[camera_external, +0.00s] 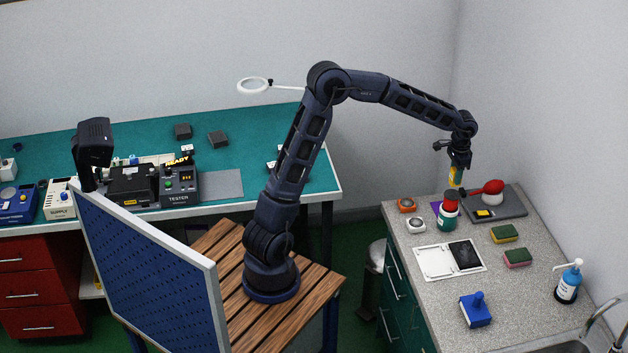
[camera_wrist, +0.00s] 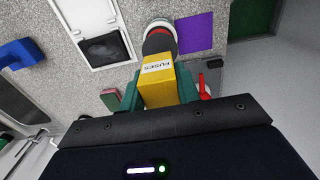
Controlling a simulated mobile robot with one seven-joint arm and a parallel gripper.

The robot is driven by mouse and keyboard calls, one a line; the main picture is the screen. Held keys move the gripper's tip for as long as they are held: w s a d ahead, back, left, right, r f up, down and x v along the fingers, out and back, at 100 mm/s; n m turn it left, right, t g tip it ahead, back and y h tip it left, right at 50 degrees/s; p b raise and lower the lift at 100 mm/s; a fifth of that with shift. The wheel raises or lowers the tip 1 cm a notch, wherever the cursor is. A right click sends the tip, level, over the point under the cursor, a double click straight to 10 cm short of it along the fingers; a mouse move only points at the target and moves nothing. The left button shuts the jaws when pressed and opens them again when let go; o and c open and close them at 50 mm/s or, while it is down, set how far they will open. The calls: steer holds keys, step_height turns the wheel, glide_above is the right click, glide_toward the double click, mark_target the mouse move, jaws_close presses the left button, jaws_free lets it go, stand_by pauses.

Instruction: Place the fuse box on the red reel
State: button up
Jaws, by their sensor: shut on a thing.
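My gripper (camera_external: 457,165) is shut on the yellow fuse box (camera_external: 455,177). In the wrist view the box (camera_wrist: 158,92), labelled "FUSES", sits between my gripper's two green fingers (camera_wrist: 158,82). The box is held in the air above the counter. Just below it in the outside view, and a little to the left, stands a short cylinder with a red band, which looks like the red reel (camera_external: 449,205), above a teal and white lower part. In the wrist view the red reel (camera_wrist: 158,43) shows beyond the box, which partly hides it. The box looks apart from the reel.
A dark grey device (camera_external: 510,208) with a red handle (camera_external: 488,187) stands close on the right. A purple square (camera_wrist: 195,33) lies beside the reel. Orange (camera_external: 406,205) and white (camera_external: 416,225) small items are at the left. A white tray (camera_external: 432,264) and sponges (camera_external: 517,258) lie nearer.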

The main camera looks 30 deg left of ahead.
steer(key=shift+f, duration=2.25)
steer(key=shift+f, duration=0.15)
steer(key=o, duration=1)
steer(key=shift+c, duration=0.2)
